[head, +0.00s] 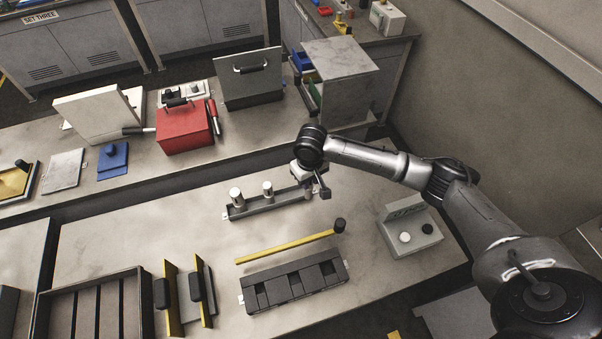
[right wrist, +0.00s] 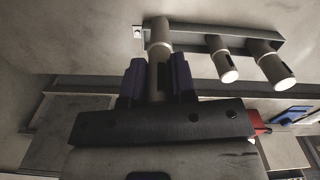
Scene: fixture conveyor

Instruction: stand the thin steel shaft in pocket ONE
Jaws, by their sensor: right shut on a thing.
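A grey rack (head: 290,199) on the front table bears upright pale steel shafts. A wider shaft (head: 236,197) stands at its left and a slimmer one (head: 268,189) near its middle; both also show in the right wrist view, the wider (right wrist: 265,65) and the slimmer (right wrist: 221,58). My right gripper (head: 308,187) is at the rack's right end. In the right wrist view its dark fingers (right wrist: 158,82) are shut on a third shaft (right wrist: 158,40), whose far end meets the rack. A dark pocket block (head: 292,284) lies nearer; its pockets look empty, and no number is readable.
A yellow bar (head: 285,247) with a dark knob lies between rack and block. A grey button box (head: 410,232) stands at right. Yellow plates with black handles (head: 172,297) and a slotted crate (head: 95,307) stand at left. A red box (head: 185,128) is on the rear bench.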

